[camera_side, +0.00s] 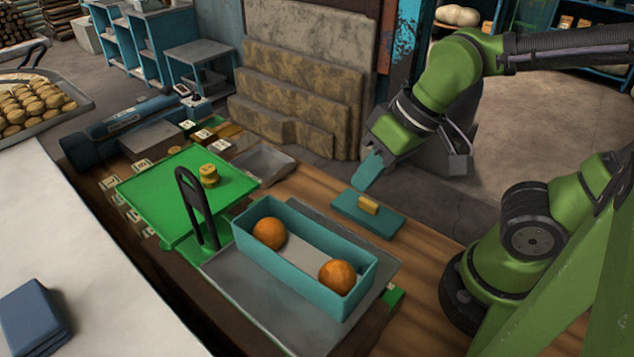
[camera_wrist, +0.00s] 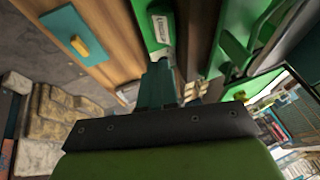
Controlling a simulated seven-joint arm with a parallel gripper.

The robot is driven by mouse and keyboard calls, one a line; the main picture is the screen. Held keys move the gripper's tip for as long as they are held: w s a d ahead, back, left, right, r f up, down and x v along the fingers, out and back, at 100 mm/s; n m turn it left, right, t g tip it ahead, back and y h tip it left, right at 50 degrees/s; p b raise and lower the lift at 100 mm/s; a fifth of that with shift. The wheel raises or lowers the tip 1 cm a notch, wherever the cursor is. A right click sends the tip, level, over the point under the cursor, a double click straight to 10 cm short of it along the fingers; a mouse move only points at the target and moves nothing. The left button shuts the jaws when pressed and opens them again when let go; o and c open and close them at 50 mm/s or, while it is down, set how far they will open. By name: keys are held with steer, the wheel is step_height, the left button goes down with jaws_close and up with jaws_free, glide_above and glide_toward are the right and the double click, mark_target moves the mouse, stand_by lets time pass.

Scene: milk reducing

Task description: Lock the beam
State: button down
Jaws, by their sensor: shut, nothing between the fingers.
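A balance scale stands on the wooden bench. Its green pan (camera_side: 165,210) carries a small stack of yellow weights (camera_side: 208,178). Its grey plate (camera_side: 262,312) carries a teal box (camera_side: 300,283) with two oranges inside. A black arch (camera_side: 188,200) rises between the two sides. The beam is mostly hidden under them. A teal slab (camera_side: 385,222) with a yellow block (camera_side: 369,205) on it lies right of the scale; the yellow block also shows in the wrist view (camera_wrist: 79,45). My gripper (camera_side: 366,182) is shut and empty, above and behind the slab, apart from it.
Yellowish stone slabs (camera_side: 290,95) stand behind the bench. A grey tray (camera_side: 263,160) and labelled small blocks (camera_side: 215,122) lie at the bench's back. A dark blue cylinder (camera_side: 120,130) lies at the back left. Bare wood surrounds the teal slab.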

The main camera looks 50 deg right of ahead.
steer(key=w+d+r+m+t+h, duration=0.1)
steer(key=d+r+m+t, duration=0.1)
steer(key=d, duration=0.4)
steer(key=shift+d+r+m+t, duration=0.15)
steer(key=shift+r+m+t, duration=0.15)
steer(key=shift+r+m, duration=0.45)
steer(key=shift+w+f, duration=0.1)
steer(key=s+a+f+n+g+h, duration=0.1)
steer(key=s+a+f+n+g, duration=0.1)
steer(key=a+g, duration=0.2)
steer(key=s+a+f+n+g+h, duration=0.1)
steer(key=a+n+g, duration=0.1)
steer(key=a+g, duration=0.3)
steer(key=a, duration=0.2)
steer(key=shift+s+a+f+g, duration=0.3)
steer(key=shift+s+a+f, duration=0.05)
steer(key=x, duration=1.4)
